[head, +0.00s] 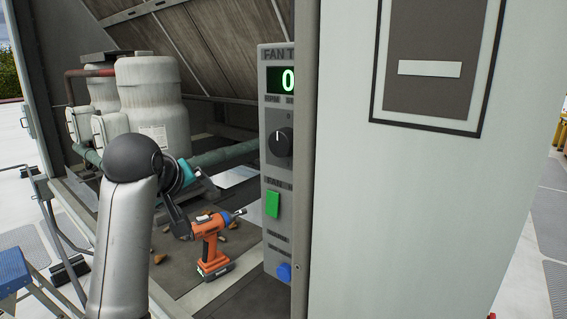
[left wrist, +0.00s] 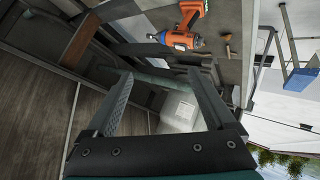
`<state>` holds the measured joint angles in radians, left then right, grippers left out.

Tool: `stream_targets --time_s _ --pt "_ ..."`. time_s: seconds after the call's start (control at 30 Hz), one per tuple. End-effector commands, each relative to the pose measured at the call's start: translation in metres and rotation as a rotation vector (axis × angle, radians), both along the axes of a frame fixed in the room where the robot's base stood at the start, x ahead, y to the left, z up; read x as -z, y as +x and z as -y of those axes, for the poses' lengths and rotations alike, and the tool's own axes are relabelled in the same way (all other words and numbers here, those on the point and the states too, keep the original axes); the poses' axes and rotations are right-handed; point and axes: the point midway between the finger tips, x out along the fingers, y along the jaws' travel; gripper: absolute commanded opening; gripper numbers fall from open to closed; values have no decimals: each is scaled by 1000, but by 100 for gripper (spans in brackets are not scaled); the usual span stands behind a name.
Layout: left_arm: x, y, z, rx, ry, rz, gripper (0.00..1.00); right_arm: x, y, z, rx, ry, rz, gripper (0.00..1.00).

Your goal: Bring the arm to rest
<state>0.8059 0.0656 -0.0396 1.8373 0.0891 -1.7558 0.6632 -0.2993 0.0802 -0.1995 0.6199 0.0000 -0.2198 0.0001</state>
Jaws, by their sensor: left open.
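My left arm comes in from the lower left in the head view. My left gripper (head: 189,200) is inside the open cooler housing, in front of the tanks and left of the control panel. Its two fingers stand apart with nothing between them, as the left wrist view (left wrist: 161,78) also shows. An orange power drill (head: 211,243) stands on the housing floor just beside a dark finger in the head view. In the left wrist view the drill (left wrist: 186,38) lies beyond the fingertips. My right gripper is not in view.
The fan control panel (head: 272,215) has a display showing 0, a black knob (head: 280,142), a green button (head: 272,204) and a blue button (head: 284,272). A large pale cabinet panel (head: 420,200) fills the right. Grey tanks (head: 152,100) stand behind. A blue ladder (head: 20,275) is outside at left.

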Motion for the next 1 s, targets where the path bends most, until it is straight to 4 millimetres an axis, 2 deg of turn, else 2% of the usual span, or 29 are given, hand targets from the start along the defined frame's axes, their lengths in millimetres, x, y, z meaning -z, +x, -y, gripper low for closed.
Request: stream_targets --time_s 0.03,0.2,0.37,0.5,0.7,0.8,1.0 --pt "29 -10 0 19 29 -32 89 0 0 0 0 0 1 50" --pt "104 -46 1 94 125 -119 89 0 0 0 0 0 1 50" --pt "166 -91 3 176 205 -201 89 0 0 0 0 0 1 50" --pt "212 -137 5 256 269 -270 89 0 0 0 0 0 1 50" --pt "263 -210 8 380 347 -366 89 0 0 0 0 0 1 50" --pt "281 -248 11 445 377 -411 89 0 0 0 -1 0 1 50" --pt "299 -306 14 549 416 -474 89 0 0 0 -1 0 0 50"
